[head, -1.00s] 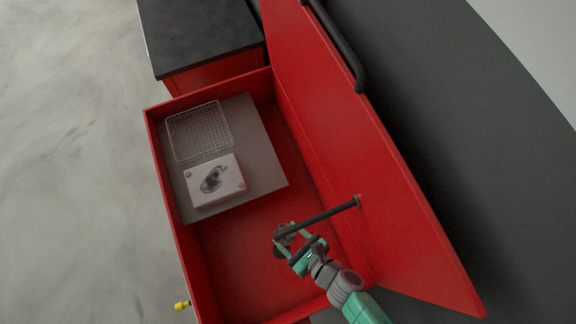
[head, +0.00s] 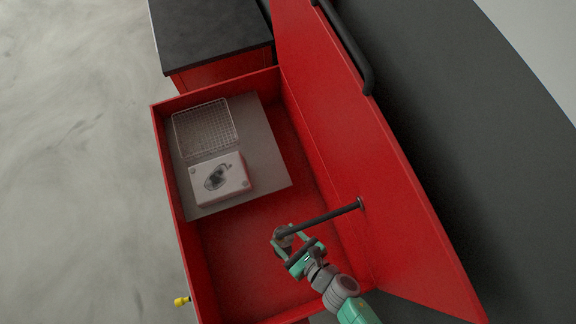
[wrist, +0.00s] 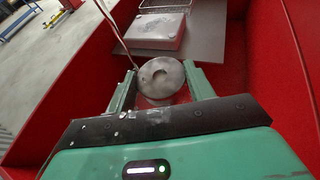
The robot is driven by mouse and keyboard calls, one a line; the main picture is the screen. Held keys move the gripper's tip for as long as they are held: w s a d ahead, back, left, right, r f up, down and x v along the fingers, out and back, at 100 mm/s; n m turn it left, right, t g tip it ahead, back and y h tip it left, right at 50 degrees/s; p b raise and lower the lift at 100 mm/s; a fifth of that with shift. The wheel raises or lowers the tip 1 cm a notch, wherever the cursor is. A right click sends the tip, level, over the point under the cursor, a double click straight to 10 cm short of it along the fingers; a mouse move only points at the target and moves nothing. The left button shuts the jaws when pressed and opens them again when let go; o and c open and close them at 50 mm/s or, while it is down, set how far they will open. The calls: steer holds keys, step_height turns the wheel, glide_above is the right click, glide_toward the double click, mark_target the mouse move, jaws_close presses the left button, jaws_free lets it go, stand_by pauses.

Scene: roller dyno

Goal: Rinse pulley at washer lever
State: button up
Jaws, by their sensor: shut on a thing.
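My gripper (head: 289,242) is in the lower right of the red washer basin (head: 212,270), above its floor. In the wrist view my gripper (wrist: 160,86) is shut on the pulley (wrist: 160,77), a round grey metal disc with a centre hole. In the head view the pulley (head: 281,238) is small and partly hidden by the fingers. A dark bar (head: 330,215), perhaps the washer lever or spout, runs from the raised red lid to just above the pulley. I cannot tell whether they touch.
The red lid (head: 345,130) stands on the right. A yellow knob (head: 182,301) sticks out of the left wall.

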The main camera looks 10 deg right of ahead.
steer(key=shift+w+d+b, duration=0.2)
steer(key=shift+d+b, duration=0.1)
steer(key=shift+d, duration=0.3)
stand_by(0.3)
steer(key=shift+s+a, duration=0.15)
steer(key=shift+a, duration=0.45)
steer(key=w+a+b, duration=0.2)
steer(key=w, duration=0.5)
steer(key=shift+w, duration=0.35)
